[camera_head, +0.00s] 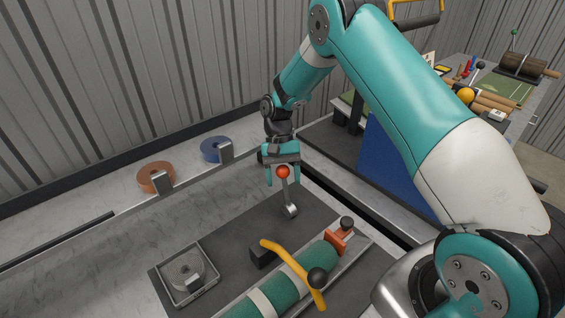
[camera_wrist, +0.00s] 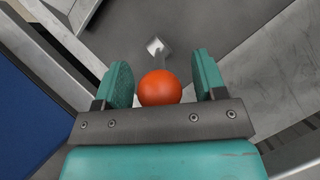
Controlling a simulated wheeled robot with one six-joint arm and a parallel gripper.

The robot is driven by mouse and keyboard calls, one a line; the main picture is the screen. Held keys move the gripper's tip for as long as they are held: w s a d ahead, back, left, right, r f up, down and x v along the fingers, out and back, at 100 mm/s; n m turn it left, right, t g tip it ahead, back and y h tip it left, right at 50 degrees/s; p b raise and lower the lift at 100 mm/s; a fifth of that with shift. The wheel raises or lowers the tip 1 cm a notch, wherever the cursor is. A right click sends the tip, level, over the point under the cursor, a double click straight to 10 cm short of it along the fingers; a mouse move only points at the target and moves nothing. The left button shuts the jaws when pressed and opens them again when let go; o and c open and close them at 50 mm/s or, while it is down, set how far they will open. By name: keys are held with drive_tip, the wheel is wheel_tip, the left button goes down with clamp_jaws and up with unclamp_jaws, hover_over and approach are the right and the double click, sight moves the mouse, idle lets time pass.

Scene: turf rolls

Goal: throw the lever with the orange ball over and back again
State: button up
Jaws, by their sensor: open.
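The rod leans slightly, with the ball left of the pivot in the head view. My gripper (camera_head: 283,178) is at the ball, with its fingers pointing down. In the wrist view my gripper (camera_wrist: 162,85) is open, and the orange ball (camera_wrist: 160,88) sits between the two teal fingers with gaps on both sides. The lower rod and pivot show beyond the ball.
A green roll (camera_head: 285,287) lies in a tray, with a yellow-handled lever (camera_head: 290,262) across it and an orange clamp (camera_head: 340,237) at its end. A square metal tray (camera_head: 185,273) is at front left. Orange (camera_head: 156,177) and blue (camera_head: 216,149) tape rolls stand behind.

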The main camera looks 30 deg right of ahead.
drive_tip(key=p+v, duration=1.3)
drive_tip(key=v, duration=0.4)
drive_tip(key=shift+r, duration=0.3)
drive_tip(key=shift+f, duration=0.1)
drive_tip(key=shift+a, duration=0.1)
